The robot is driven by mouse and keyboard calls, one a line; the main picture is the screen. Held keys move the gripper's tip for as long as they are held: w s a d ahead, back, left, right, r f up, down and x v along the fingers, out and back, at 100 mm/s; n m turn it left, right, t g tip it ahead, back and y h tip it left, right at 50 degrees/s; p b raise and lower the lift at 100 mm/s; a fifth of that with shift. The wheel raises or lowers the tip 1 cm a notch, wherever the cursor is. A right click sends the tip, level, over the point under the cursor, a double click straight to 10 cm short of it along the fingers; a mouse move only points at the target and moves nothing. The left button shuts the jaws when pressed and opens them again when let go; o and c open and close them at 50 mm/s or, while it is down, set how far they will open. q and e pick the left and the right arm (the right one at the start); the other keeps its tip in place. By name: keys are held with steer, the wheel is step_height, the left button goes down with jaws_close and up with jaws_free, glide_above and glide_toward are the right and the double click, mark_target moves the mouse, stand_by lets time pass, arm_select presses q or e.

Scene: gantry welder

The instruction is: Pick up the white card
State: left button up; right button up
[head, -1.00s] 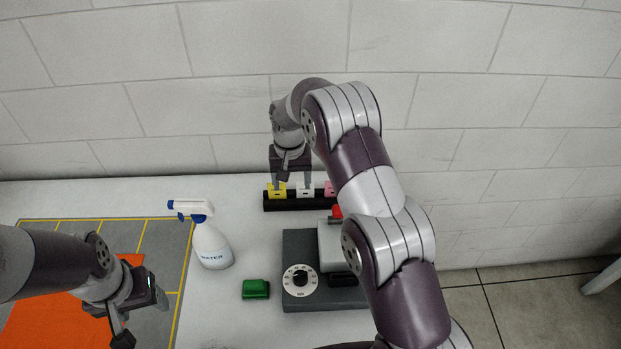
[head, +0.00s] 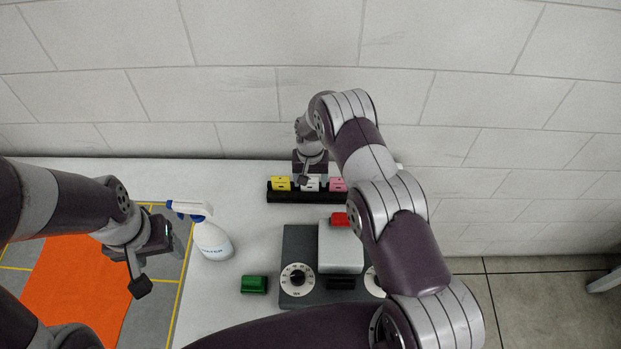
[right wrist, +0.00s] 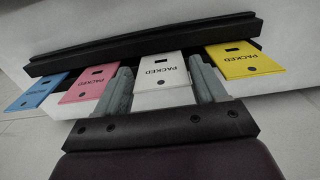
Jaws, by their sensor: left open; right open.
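The white card (head: 310,187) stands in a black rack (head: 305,198) near the wall, between a yellow and a pink card. In the right wrist view the white card (right wrist: 163,78) reads "PACKED" and has a dark slot. My right gripper (head: 311,179) is open at the rack. Its fingers lie on either side of the white card in the right wrist view, apart from it, one towards the pink card and one towards the yellow card. My left gripper (head: 149,268) is open and empty over the left side of the table, left of the spray bottle.
The yellow card (right wrist: 243,60), pink card (right wrist: 92,82) and blue card (right wrist: 42,90) share the rack. A spray bottle (head: 212,240), a green block (head: 254,285) and a grey machine with dials (head: 300,250) stand in front. An orange sheet (head: 75,280) lies on the left mat.

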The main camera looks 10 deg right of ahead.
steer(key=shift+s+a+f, duration=0.1)
steer(key=shift+f, duration=0.3)
steer(key=shift+a+f, duration=0.1)
steer(key=c, duration=0.8)
